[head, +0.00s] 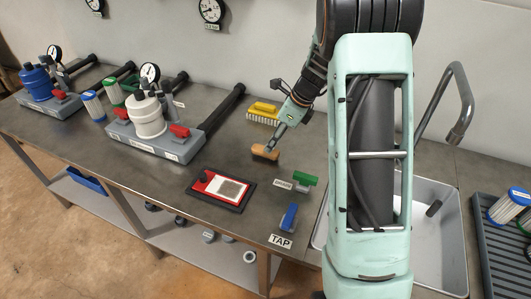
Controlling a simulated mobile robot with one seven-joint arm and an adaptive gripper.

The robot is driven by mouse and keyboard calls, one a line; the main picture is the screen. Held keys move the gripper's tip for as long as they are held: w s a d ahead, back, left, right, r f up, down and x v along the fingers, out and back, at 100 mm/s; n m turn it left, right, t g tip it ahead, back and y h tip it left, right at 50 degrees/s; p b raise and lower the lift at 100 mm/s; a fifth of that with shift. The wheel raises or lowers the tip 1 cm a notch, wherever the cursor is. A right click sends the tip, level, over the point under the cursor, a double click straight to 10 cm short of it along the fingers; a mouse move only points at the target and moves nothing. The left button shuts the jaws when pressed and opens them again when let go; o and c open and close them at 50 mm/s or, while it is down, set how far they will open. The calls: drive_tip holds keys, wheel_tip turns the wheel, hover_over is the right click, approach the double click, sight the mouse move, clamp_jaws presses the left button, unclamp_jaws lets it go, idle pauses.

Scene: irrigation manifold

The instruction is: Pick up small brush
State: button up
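A small brush with a tan wooden back (265,151) and a dark underside is on or just above the grey bench, right of the manifold block. My gripper (273,144) reaches down to it from the upper right, with its fingertips at the top of the wooden back. The fingers are seen edge-on and overlap the brush, so I cannot tell whether they are closed on it. A larger yellow brush (263,112) with pale bristles lies behind my gripper.
A black tray with a red-and-white item (221,188) lies in front. A green-handled part (304,179) and a blue one (289,216) are to the right. The grey manifold with a white canister (147,117) stands left. A sink (436,230) is behind my arm.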

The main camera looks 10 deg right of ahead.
sight(265, 153)
drive_tip(key=x, duration=0.6)
drive_tip(key=shift+s+a+f, duration=0.1)
drive_tip(key=c, duration=1.2)
